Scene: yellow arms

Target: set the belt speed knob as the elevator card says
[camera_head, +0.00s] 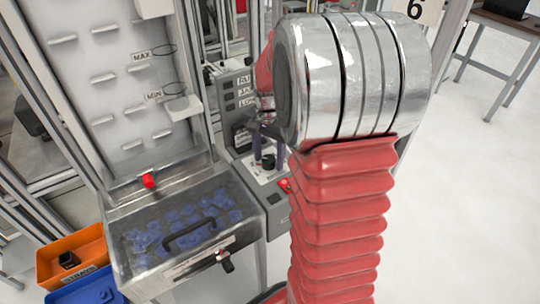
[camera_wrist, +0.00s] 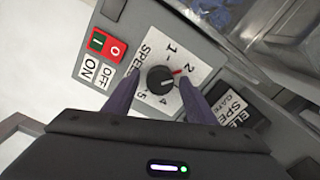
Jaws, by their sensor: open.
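The speed knob (camera_wrist: 161,79) is black and round, on a white dial plate (camera_wrist: 150,50) marked SPEED. Its red pointer mark faces upper right, toward the 2. The 1, 4 and 5 also show; I cannot see the 3. My gripper (camera_wrist: 160,82) is open, with one purple finger on each side of the knob. I cannot tell whether the fingers touch it. In the head view the knob (camera_head: 268,161) sits on the grey control box below my gripper (camera_head: 267,146). I cannot make out an elevator card's speed setting in either view.
Green and red ON/OFF buttons (camera_wrist: 107,45) are left of the dial in the wrist view, and a black elevator gate label (camera_wrist: 232,108) is right. A clear-lidded bin (camera_head: 185,225) of blue parts stands left of the box. Orange (camera_head: 75,250) and blue trays are lower left.

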